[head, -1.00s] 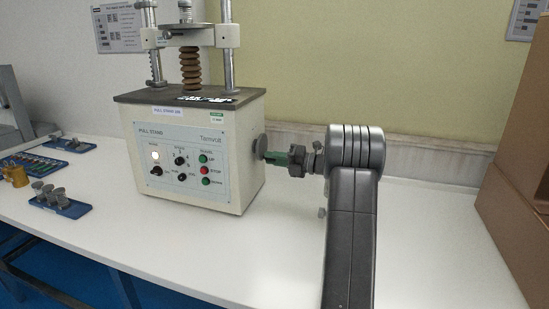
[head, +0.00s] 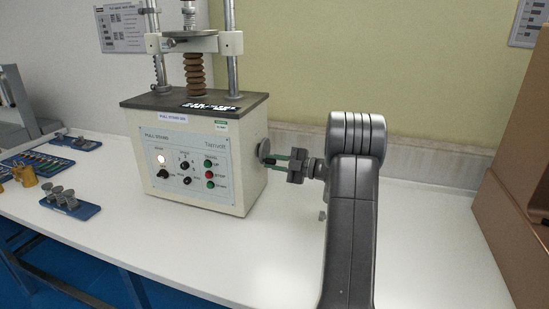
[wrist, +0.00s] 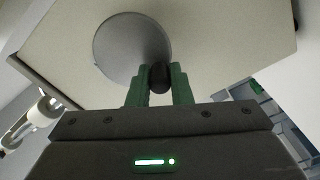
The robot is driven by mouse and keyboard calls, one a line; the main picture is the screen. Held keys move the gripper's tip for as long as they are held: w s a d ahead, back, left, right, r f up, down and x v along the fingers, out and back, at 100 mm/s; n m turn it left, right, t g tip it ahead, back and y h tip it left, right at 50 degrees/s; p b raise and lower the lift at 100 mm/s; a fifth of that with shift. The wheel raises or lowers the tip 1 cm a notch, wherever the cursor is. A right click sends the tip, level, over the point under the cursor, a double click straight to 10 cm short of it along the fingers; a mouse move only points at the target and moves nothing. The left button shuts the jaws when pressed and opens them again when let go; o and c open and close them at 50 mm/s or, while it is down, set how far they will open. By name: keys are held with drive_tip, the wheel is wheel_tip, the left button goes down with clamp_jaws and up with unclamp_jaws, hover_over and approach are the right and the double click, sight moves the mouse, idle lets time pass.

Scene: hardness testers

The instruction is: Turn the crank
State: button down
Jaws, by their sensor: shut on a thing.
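The pull stand (head: 207,143) is a cream machine with a dark top, standing on the white table. Its crank is a round grey disc (head: 264,149) on the right side wall, with a small black handle. In the wrist view the disc (wrist: 128,45) faces me and the black handle (wrist: 159,77) sticks out near its lower right edge. My gripper (head: 281,161) reaches in from the right. Its green fingers are shut on the black handle, one on each side, as the wrist view also shows. The fingers hide part of the handle in the head view.
Blue trays (head: 84,212) with metal parts and a yellow piece (head: 25,177) lie on the left of the table. A brown box (head: 512,235) stands at the far right. The table in front of the stand is clear.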

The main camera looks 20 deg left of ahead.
drive_tip(key=m+p, duration=0.1)
drive_tip(key=r+m+p, duration=0.1)
drive_tip(key=m, duration=0.1)
drive_tip(key=m+p, duration=0.2)
drive_tip(key=shift+s+r, duration=0.25)
drive_tip(key=shift+s, duration=0.05)
drive_tip(key=shift+m, duration=0.4)
drive_tip(key=c, duration=1.3)
unclamp_jaws()
drive_tip(key=d+b, duration=0.1)
drive_tip(key=d, duration=1.3)
drive_tip(key=shift+w, duration=0.4)
drive_tip(key=shift+a, duration=0.15)
